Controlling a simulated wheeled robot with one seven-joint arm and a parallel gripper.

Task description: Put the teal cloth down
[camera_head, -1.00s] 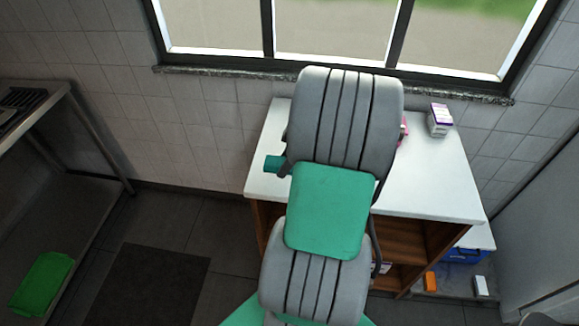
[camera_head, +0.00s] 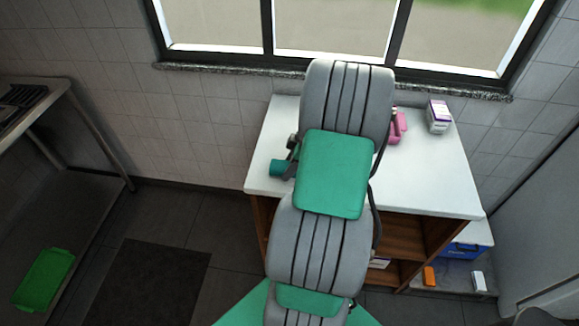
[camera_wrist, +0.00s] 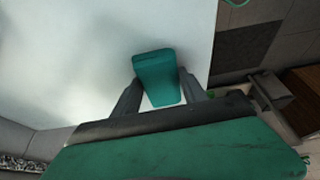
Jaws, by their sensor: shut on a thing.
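The teal cloth (camera_wrist: 156,72) looks like a small folded block in the wrist view. My gripper (camera_wrist: 160,90) is shut on it, with one finger on each side. The cloth is over the white counter top (camera_wrist: 90,50); I cannot tell whether it touches it. In the head view the cloth (camera_head: 279,168) shows at the left of my arm, over the left part of the white counter (camera_head: 430,180). My arm hides most of my gripper and the middle of the counter there.
A pink object (camera_head: 398,127) and a white and purple box (camera_head: 438,116) stand on the counter's right side. The counter's front right is clear. A window and tiled wall are behind. A green tray (camera_head: 43,280) lies low at left; a blue container (camera_head: 466,250) is low at right.

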